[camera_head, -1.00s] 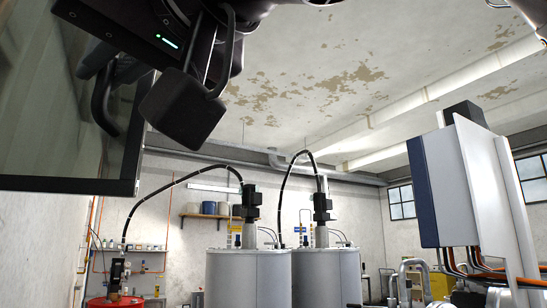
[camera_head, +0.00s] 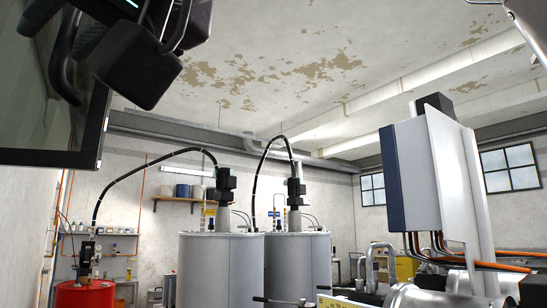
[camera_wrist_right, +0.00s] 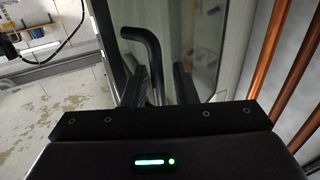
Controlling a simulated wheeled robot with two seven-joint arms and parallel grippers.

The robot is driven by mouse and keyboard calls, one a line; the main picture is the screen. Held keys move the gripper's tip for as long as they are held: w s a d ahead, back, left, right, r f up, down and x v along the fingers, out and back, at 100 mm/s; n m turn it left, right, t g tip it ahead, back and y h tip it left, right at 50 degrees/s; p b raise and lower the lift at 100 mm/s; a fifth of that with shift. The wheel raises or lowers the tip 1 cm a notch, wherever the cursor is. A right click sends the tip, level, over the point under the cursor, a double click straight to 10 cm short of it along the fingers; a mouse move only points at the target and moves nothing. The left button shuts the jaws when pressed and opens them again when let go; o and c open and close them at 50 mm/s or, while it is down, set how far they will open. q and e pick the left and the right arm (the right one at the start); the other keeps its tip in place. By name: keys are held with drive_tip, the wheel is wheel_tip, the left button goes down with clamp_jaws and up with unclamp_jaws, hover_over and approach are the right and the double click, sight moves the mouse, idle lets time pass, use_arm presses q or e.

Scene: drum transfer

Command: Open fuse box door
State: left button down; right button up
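A glass-fronted door with a dark frame (camera_head: 97,125), which I take for the fuse box door, fills the upper left of the head view. Its glass also shows in the right wrist view (camera_wrist_right: 205,50). A black curved handle (camera_head: 62,70) stands out from it. My right gripper (camera_head: 112,50) is at this handle, partly cut off by the top edge. In the right wrist view its fingers (camera_wrist_right: 160,88) are apart, with the lower end of the handle (camera_wrist_right: 143,45) between them. A firm grip is not visible. My left gripper is not in view.
Two grey drums (camera_head: 222,270) with black hoses stand in the middle distance, and a red drum (camera_head: 85,296) at lower left. A white and blue cabinet (camera_head: 430,180) stands at right. Orange pipes (camera_wrist_right: 275,50) run close beside the door in the right wrist view.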

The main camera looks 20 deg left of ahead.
drive_tip(key=b+v, duration=0.3)
drive_tip(key=v, duration=0.4)
drive_tip(key=shift+d, duration=0.25)
drive_tip(key=shift+s, duration=0.1)
